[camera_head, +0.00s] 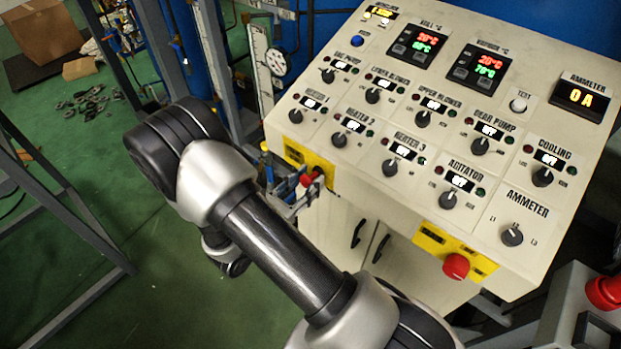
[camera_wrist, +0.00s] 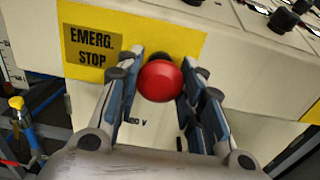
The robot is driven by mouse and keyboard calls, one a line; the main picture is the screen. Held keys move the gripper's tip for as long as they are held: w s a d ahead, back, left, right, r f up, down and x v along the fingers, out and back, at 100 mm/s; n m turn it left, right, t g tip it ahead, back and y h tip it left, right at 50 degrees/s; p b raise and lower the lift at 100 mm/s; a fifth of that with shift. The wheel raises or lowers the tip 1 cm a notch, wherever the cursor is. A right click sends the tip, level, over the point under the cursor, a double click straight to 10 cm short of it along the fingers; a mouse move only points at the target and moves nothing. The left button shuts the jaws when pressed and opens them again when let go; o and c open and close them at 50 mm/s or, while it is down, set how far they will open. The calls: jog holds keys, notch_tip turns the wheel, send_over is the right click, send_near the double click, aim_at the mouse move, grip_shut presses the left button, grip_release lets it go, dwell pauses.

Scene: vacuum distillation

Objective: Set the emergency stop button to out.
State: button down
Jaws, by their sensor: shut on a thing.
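The emergency stop button is a round red knob (camera_wrist: 160,81) on a yellow plate (camera_wrist: 185,42) labelled "EMERG. STOP" in the wrist view. My gripper (camera_wrist: 158,92) is shut on it, one finger on its left and one on its right. In the head view the red button (camera_head: 309,178) shows at the left end of the panel's front face, with my gripper (camera_head: 296,188) at it. I cannot tell whether the button is pushed in or out.
The sloped control panel (camera_head: 330,165) carries several black knobs and lit displays just above the button. A second red button (camera_head: 456,266) sits on a yellow plate further right. Grey frame posts (camera_head: 60,200) stand at left; green floor is open between.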

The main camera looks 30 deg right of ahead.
jog(key=c, duration=1.1)
grip_release()
jog(key=shift+a, duration=0.1)
jog(key=shift+o, duration=0.2)
jog(key=v, duration=1.2)
jog(key=shift+s+r, duration=0.1)
jog(key=shift+r, duration=0.05)
